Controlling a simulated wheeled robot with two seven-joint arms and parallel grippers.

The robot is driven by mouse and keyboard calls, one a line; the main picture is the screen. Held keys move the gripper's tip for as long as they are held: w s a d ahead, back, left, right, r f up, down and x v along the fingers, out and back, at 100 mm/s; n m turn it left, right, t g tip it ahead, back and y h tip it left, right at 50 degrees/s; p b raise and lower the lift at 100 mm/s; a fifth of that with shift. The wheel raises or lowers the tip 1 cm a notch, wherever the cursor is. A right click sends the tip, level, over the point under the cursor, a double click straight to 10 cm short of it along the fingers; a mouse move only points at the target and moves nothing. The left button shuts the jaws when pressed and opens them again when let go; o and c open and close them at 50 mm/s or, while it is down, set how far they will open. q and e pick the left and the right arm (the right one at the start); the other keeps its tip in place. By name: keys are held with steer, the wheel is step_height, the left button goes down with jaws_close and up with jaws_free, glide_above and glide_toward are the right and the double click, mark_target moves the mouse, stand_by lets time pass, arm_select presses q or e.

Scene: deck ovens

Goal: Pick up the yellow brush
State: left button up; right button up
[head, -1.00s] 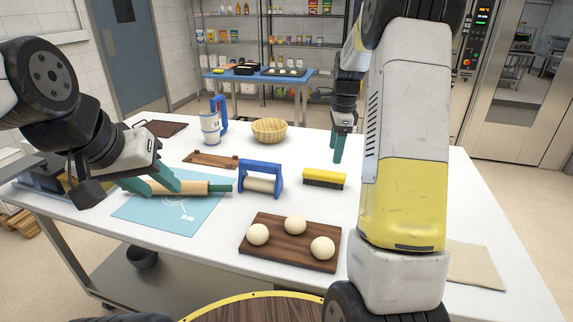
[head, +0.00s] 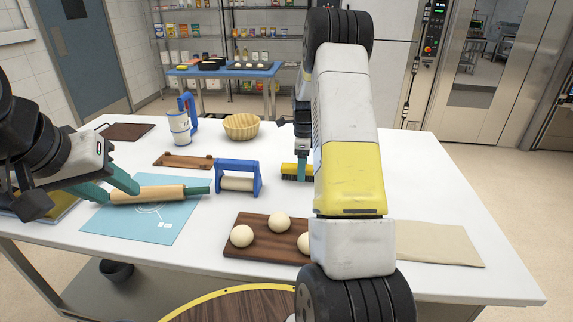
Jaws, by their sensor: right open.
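The yellow brush (head: 289,172), a yellow block with dark bristles below, lies on the white table in the head view. Its right end is partly hidden by my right arm. My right gripper (head: 303,167) is open and lowered at the brush, with a teal finger overlapping it in the picture. Whether the fingers straddle or touch the brush cannot be told. My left gripper (head: 106,186) has its teal fingers spread at the left end of a rolling pin (head: 150,194), apart from the brush.
A blue-handled roller (head: 238,183) stands just left of the brush. A wooden board with dough balls (head: 262,246) lies in front. A wicker basket (head: 241,127) and a white jug (head: 180,128) stand behind. A beige cloth (head: 434,243) lies at right; the table's right back is clear.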

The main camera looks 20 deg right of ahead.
jaws_close()
steer(key=shift+r, duration=0.2)
steer(key=shift+r, duration=0.2)
step_height(320, 180, up, 3)
steer(key=s, duration=0.5)
steer(key=s+r, duration=0.1)
steer(key=s, duration=0.4)
steer(key=s+a, duration=0.1)
steer(key=s, duration=0.5)
steer(key=shift+r, duration=0.15)
